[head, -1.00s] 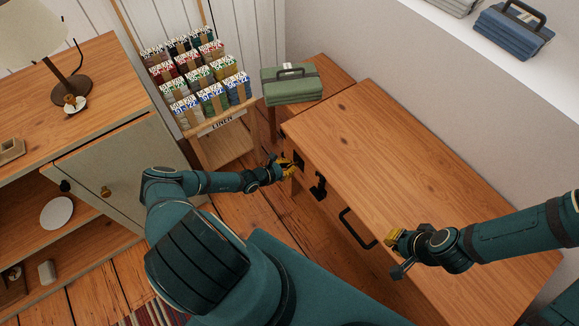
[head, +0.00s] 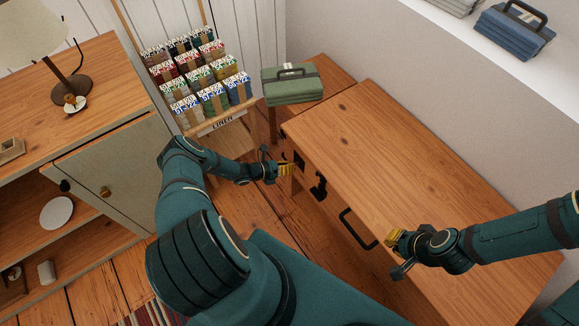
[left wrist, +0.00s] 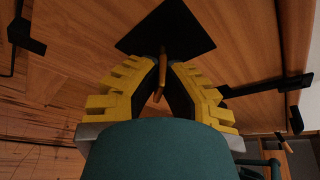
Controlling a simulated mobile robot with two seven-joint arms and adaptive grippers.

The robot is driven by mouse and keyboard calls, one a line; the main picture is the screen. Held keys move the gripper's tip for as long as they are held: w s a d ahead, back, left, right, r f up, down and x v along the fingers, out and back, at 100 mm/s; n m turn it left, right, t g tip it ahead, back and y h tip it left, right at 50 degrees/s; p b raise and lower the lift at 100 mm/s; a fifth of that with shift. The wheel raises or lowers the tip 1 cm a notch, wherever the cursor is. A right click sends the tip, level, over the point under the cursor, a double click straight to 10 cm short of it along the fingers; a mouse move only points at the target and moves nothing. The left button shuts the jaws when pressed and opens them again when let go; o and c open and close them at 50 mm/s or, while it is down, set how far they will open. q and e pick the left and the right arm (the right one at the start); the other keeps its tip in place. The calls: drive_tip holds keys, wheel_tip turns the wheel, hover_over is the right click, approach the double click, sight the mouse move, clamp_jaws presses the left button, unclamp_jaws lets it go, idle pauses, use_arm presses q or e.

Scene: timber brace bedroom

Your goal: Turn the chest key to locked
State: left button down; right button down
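The brass key (left wrist: 162,66) stands out from a black lock plate (left wrist: 166,28) on the wooden chest (head: 430,165). In the left wrist view my left gripper (left wrist: 163,70) has its yellow fingers on both sides of the key. The plate shows turned like a diamond relative to the fingers. In the head view the left gripper (head: 286,170) is at the chest's near-left end and hides the key. My right gripper (head: 394,240) is by the chest's front edge; its finger gap is unclear.
A black latch (head: 319,186) and a black handle (head: 357,229) are on the chest front. A green case (head: 292,88) sits behind the chest's far end.

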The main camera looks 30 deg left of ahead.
use_arm(q)
drive_tip(key=n+h, duration=0.2)
drive_tip(key=n, duration=0.2)
drive_tip(key=shift+f, duration=0.1)
drive_tip(key=shift+n+t+h, duration=0.5)
drive_tip(key=shift+n+h, duration=0.4)
drive_tip(key=shift+n, duration=1.1)
drive_tip(key=c, duration=1.1)
unclamp_jaws()
drive_tip(key=v, duration=1.2)
drive_tip(key=shift+f, duration=0.15)
